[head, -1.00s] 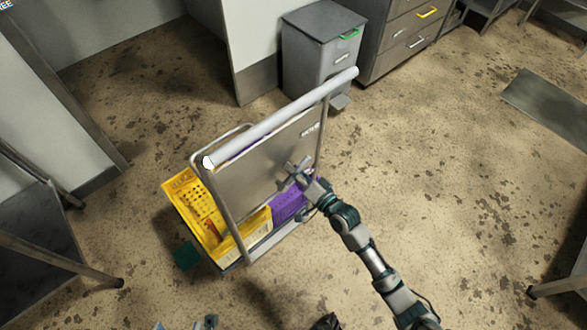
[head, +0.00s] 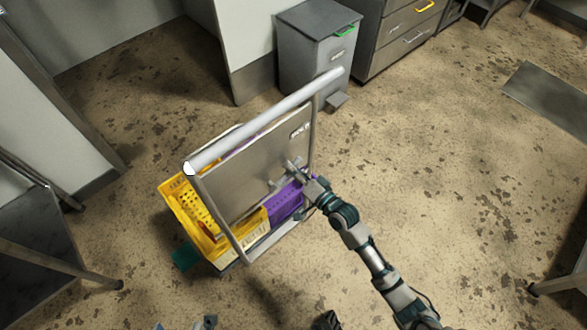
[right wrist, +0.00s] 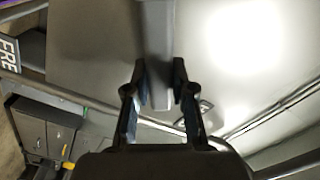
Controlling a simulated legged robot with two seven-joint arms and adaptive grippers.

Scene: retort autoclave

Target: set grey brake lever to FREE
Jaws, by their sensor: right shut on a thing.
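The grey brake lever (right wrist: 157,50) is a plain bar in the right wrist view, running down from the top edge between my fingers. My right gripper (right wrist: 160,88) is shut on it, one finger on each side. In the head view my right gripper (head: 298,172) is at the right part of the cart's metal panel (head: 240,175), where the lever is small and partly covered by the fingers. A label reading "FRE", cut off by the frame edge, shows in the right wrist view (right wrist: 10,51).
The cart has a thick push bar (head: 265,122) above the panel, and carries a yellow crate (head: 188,205) and a purple crate (head: 287,203). A grey bin (head: 315,50) stands behind it. The floor to the right is open.

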